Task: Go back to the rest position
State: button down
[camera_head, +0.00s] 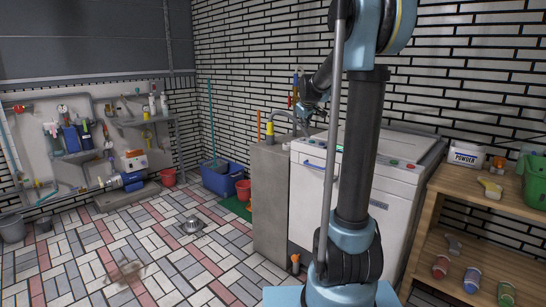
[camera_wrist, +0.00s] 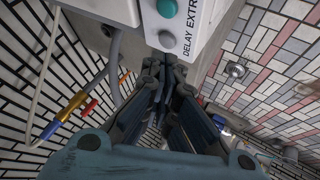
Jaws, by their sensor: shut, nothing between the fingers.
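My gripper (camera_head: 308,112) hangs at the end of my arm, above the gap between the grey cabinet and the white washing machine (camera_head: 390,165) in the head view. In the wrist view my gripper (camera_wrist: 163,72) points at the machine's control panel (camera_wrist: 188,22), which has a teal button and the words DELAY EXTRA. The fingers are closed together with nothing held. I cannot tell whether the fingertips touch the machine. My own arm column hides part of the machine in the head view. No wire hangers can be made out.
A grey cabinet (camera_head: 268,200) stands left of the machine. Pipes with a yellow and red valve (camera_wrist: 76,102) run close to my gripper. A wooden shelf (camera_head: 455,240) with bottles is at the right. Blue bin (camera_head: 222,180) and red buckets stand behind; the tiled floor at left is mostly clear.

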jog(key=s+f+m+g, duration=0.2)
jog(key=s+f, duration=0.1)
jog(key=s, duration=1)
jog(key=s+f+m+g, duration=0.15)
jog(key=s+f, duration=0.25)
jog(key=s, duration=0.9)
jog(key=s+f+m+g, duration=0.1)
jog(key=s+f+m, duration=0.1)
jog(key=s+f, duration=0.5)
jog(key=s+f+m+g, duration=0.1)
jog(key=s+f, duration=0.6)
jog(key=s, duration=1)
jog(key=shift+d+f+m+g+y, duration=0.15)
jog(key=shift+d+m+g+y, duration=0.1)
jog(key=shift+m+g+y, duration=0.1)
jog(key=shift+w+f, duration=0.2)
jog(key=shift+w, duration=0.25)
